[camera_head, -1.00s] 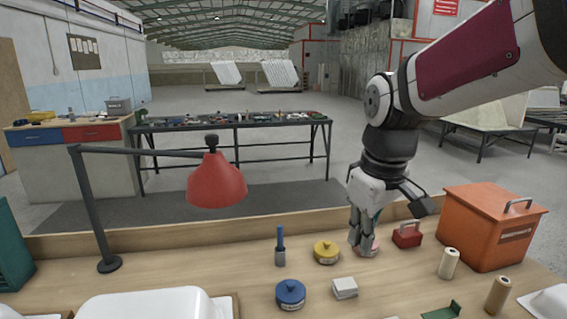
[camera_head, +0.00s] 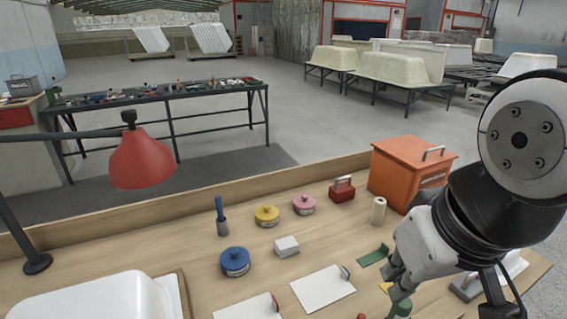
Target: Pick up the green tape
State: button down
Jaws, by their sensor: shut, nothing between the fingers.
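A round green item (camera_head: 402,307), possibly the green tape, sits low on the bench, partly hidden by my gripper. A flat green piece with a raised end (camera_head: 373,256) lies further back; I cannot tell whether it is tape. My gripper (camera_head: 394,286) points down at the right front, just above or beside the round green item. Its fingers look closed with nothing held, and they partly cover each other. I cannot tell whether they touch the item.
Blue (camera_head: 235,261), yellow (camera_head: 267,215) and pink (camera_head: 304,205) round tins stand on the bench. A cream roll (camera_head: 378,210), red box (camera_head: 342,189) and orange toolbox (camera_head: 405,172) stand behind. A white sheet (camera_head: 322,288) lies left of my gripper. A red lamp (camera_head: 142,160) overhangs the left.

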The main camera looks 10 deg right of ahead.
aim_at(380, 254)
jog(key=z, duration=0.5)
jog(key=l+u, duration=0.5)
jog(key=l, duration=0.45)
jog(key=k+j+z, duration=0.15)
jog(key=j, duration=0.25)
jog(key=k+j+z, duration=0.35)
jog(key=k+j, duration=0.2)
jog(key=j, duration=0.15)
jog(key=i+l+u, duration=0.25)
jog(key=l, duration=0.35)
jog(key=i+l+u, duration=0.1)
jog(key=i+l, duration=0.15)
jog(key=i+l+u, duration=0.15)
jog(key=l, duration=0.25)
jog(key=i+l+u, duration=0.1)
jog(key=l, duration=0.25)
